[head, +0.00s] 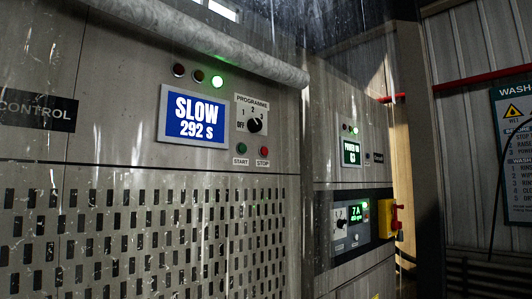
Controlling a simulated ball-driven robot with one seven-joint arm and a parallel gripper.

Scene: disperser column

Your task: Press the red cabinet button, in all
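A small red button (264,151) labelled STOP sits on the grey cabinet (150,185), below the right side of the programme panel. It stands just right of a green START button (241,148). The blue display (194,116) to the left reads SLOW 292 S. A black programme knob (254,125) with positions OFF, 1, 2 and 3 is above the buttons. My gripper is not in view, and nothing covers the red button.
A thick grey pipe (215,45) runs across the cabinet's upper front. A lower unit (354,219) with a green 7A readout stands farther right, beside a yellow box (385,218) with a red handle. A wash sign (514,150) hangs on the far right wall.

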